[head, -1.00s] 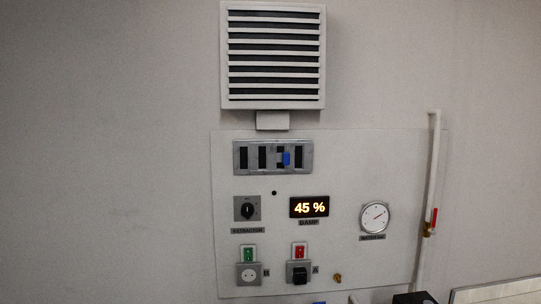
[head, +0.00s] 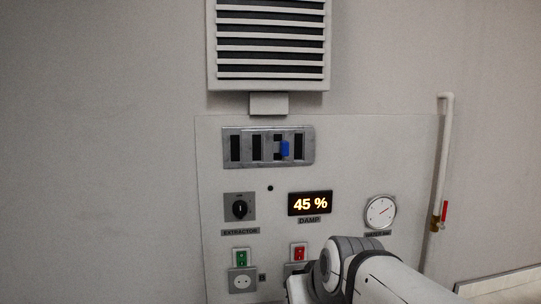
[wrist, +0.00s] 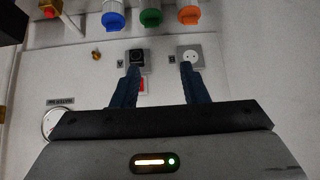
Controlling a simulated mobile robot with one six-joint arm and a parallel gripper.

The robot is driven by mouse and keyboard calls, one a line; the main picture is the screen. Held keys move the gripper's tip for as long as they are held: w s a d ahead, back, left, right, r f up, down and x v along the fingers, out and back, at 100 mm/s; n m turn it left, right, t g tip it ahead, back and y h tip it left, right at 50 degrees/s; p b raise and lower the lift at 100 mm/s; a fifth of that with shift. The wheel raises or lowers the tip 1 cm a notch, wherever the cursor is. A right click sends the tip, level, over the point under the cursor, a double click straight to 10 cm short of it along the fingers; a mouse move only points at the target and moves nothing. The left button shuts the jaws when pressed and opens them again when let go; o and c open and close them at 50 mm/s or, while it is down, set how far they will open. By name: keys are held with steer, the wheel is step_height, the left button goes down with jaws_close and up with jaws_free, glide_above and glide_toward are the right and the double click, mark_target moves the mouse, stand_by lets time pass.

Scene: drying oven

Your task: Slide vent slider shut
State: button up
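The vent slider is a grey plate (head: 248,148) with several dark slots, on the wall panel below the louvred vent in the head view. Its blue knob (head: 284,149) stands right of the plate's middle, and dark openings show in the slots. My gripper (wrist: 160,70) is open and empty in the wrist view, its two dark blue fingers apart. My arm shows at the lower right of the head view, below the slider and well apart from it; the fingertips cannot be made out there. The slider is not seen in the wrist view.
The panel also carries an extractor knob (head: 239,208), a damp display (head: 310,203) reading 45 %, a gauge (head: 380,212) and sockets (head: 242,281). A white pipe (head: 442,150) with a red valve handle (head: 445,211) runs at the right. Blue, green and orange-capped items (wrist: 151,17) show in the wrist view.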

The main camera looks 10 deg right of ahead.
steer(key=w+r+t+b, duration=0.2)
steer(key=w+r+t, duration=0.3)
steer(key=w+r, duration=0.6)
steer(key=t+b, duration=0.1)
steer(key=t, duration=0.4)
glide_toward(286, 149)
steer(key=w, duration=0.1)
steer(key=shift+m+h, duration=0.3)
steer(key=w, duration=0.6)
steer(key=shift+w+a+f, duration=0.1)
steer(key=shift+a+f, duration=0.05)
steer(key=shift+w, duration=0.75)
steer(key=shift+c, duration=0.2)
jaws_close()
